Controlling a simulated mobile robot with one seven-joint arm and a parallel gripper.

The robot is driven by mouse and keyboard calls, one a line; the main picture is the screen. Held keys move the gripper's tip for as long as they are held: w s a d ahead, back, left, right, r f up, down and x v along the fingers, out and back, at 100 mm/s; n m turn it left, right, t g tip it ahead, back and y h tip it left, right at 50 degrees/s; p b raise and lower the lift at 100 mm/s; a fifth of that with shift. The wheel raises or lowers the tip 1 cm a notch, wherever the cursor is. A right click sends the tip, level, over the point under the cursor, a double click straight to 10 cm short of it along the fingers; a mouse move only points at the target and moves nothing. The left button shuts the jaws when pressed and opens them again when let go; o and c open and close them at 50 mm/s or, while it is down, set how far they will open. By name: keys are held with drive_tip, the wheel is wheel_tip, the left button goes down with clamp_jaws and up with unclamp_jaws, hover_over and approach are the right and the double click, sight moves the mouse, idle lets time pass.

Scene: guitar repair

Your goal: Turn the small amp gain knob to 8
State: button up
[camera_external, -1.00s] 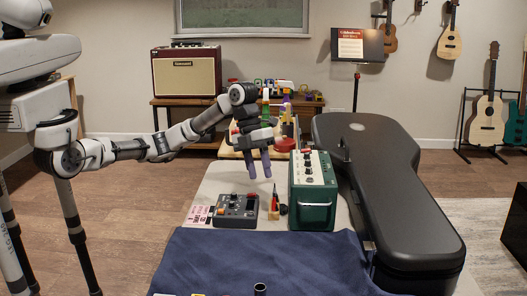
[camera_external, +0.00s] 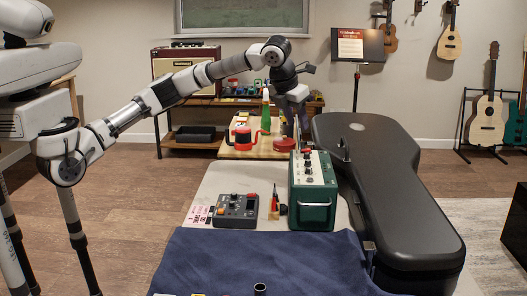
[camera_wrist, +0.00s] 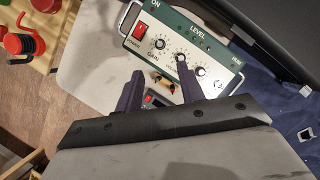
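The small green amp (camera_external: 313,194) stands on the near table, its light control panel facing up, with a few knobs. In the wrist view the panel (camera_wrist: 150,28) shows a red power switch and a black gain knob (camera_wrist: 160,44) above the GAIN lettering; the knob's exact setting is too small to read. Two more knobs sit to its right. My gripper (camera_external: 298,128) is raised behind and above the amp, fingers downward.
A black guitar case (camera_external: 385,190) lies close along the amp's right side. A dark pedal unit (camera_external: 236,211) and a small tool holder (camera_external: 273,208) stand left of the amp. A wooden board (camera_external: 250,150) with red items lies behind. Blue cloth (camera_external: 265,265) covers the front.

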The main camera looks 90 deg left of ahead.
sight(306, 154)
drive_tip(key=p+x, duration=0.1)
drive_tip(key=x, duration=1)
drive_tip(key=shift+f, duration=0.1)
clamp_jaws()
